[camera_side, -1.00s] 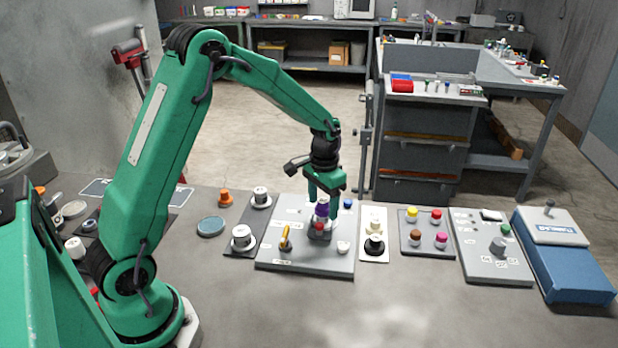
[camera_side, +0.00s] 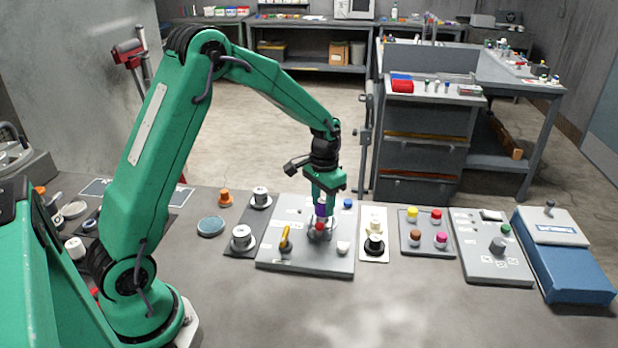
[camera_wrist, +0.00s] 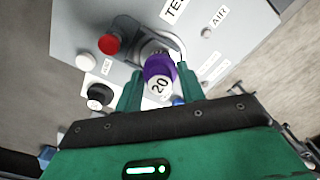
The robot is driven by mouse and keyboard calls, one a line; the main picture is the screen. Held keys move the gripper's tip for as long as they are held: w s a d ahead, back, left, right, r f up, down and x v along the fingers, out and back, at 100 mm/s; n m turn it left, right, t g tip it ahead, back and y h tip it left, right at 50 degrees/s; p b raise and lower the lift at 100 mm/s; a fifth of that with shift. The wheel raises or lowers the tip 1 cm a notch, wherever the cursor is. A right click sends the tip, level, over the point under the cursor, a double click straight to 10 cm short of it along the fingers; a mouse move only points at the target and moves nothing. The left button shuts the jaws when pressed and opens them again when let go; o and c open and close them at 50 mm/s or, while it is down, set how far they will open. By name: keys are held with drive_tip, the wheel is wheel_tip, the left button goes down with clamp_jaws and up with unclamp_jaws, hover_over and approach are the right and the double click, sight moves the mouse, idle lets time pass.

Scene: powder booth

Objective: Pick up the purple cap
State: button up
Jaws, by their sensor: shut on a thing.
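The purple cap (camera_wrist: 158,67) is between the two fingers of my gripper (camera_wrist: 160,85) in the wrist view. A white label with the number 20 shows on it. In the side view the purple cap (camera_side: 321,210) stands above a grey panel (camera_side: 300,262). My gripper (camera_side: 322,196) points down and is shut on the cap. A grey metal piece lies right by the cap on the panel; I cannot tell whether the cap still touches it.
On the panel are a red knob (camera_wrist: 109,44), a yellow lever (camera_side: 286,238) and a white knob (camera_side: 343,246). A white plate with a black knob (camera_side: 375,243) lies to the right, then a plate with several coloured caps (camera_side: 423,248). The bench front is clear.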

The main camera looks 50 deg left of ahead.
sight(324, 202)
drive_tip(key=shift+r, duration=0.15)
drive_tip(key=shift+r, duration=0.55)
drive_tip(key=r, duration=0.3)
drive_tip(key=shift+d+r, duration=0.1)
drive_tip(key=shift+d, duration=0.2)
drive_tip(key=s+d+r, duration=0.4)
drive_tip(key=d+r, duration=0.2)
drive_tip(key=d, duration=0.4)
drive_tip(key=shift+d+r, duration=0.15)
drive_tip(key=shift+r, duration=0.05)
drive_tip(key=w+d+f, duration=0.2)
drive_tip(key=w, duration=0.5)
drive_tip(key=w+d+f, duration=0.2)
drive_tip(key=w+f, duration=0.1)
drive_tip(key=w, duration=0.3)
drive_tip(key=w+a+f, duration=0.2)
drive_tip(key=a, duration=0.1)
drive_tip(key=w+a+f, duration=0.1)
drive_tip(key=a+f, duration=0.1)
drive_tip(key=a, duration=0.2)
drive_tip(key=w+a+f, duration=0.2)
drive_tip(key=a, duration=0.1)
drive_tip(key=shift+w+a+f, duration=0.15)
drive_tip(key=shift+w+f, duration=0.15)
drive_tip(key=shift+f, duration=0.05)
drive_tip(key=shift+f, duration=0.1)
